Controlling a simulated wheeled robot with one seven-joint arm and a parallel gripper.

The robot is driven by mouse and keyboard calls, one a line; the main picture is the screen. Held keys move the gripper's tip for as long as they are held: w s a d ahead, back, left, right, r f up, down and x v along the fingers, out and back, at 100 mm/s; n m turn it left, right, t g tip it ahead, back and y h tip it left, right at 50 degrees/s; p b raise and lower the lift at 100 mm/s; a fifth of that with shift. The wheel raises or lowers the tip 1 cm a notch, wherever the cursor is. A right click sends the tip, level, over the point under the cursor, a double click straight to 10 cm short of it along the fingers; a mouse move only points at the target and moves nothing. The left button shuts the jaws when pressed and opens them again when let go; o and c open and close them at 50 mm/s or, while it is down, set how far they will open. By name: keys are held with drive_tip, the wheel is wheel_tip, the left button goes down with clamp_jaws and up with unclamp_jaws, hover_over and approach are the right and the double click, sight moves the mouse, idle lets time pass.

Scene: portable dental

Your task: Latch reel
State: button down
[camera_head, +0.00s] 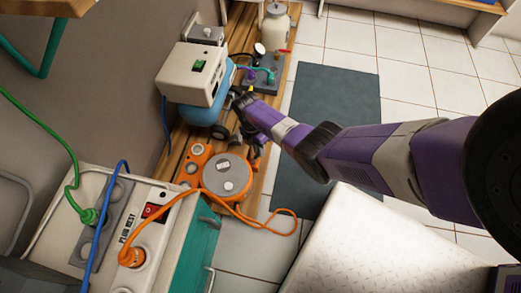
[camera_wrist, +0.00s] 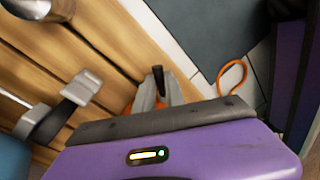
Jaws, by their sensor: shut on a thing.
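The orange cable reel (camera_head: 197,166) with its round grey drum (camera_head: 227,177) sits on the wooden boards, left of and below my gripper in the head view. My gripper (camera_head: 256,152) reaches down to the reel's upper right edge. In the wrist view, my grey gripper fingers (camera_wrist: 153,95) are shut around a small dark upright part (camera_wrist: 158,78) at the reel. A little orange of the reel (camera_wrist: 128,108) shows beside the fingers. Most of the reel and its latch are hidden behind my purple gripper body, so the exact latch position cannot be told.
A blue tank unit with a beige box (camera_head: 192,74) stands above the reel. An orange cable (camera_head: 282,213) loops onto the floor to its right. A power panel (camera_head: 120,225) is at lower left. A dark mat (camera_head: 335,100) and a metal plate (camera_head: 375,245) lie right.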

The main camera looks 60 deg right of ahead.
drive_tip(key=shift+w+a+n+h+p, duration=0.1)
drive_tip(key=shift+w+n+h+p, duration=0.15)
drive_tip(key=shift+n, duration=0.7)
drive_tip(key=shift+w+a+n+h, duration=0.15)
drive_tip(key=shift+w+n, duration=0.25)
drive_tip(key=shift+n, duration=0.6)
drive_tip(key=shift+w+n+h+p, duration=0.2)
drive_tip(key=shift+w+n, duration=0.1)
drive_tip(key=shift+n, duration=0.65)
drive_tip(key=shift+w, duration=0.1)
drive_tip(key=c, duration=1.4)
unclamp_jaws()
drive_tip(key=p+v, duration=0.5)
drive_tip(key=v, duration=0.2)
drive_tip(key=shift+r, duration=0.4)
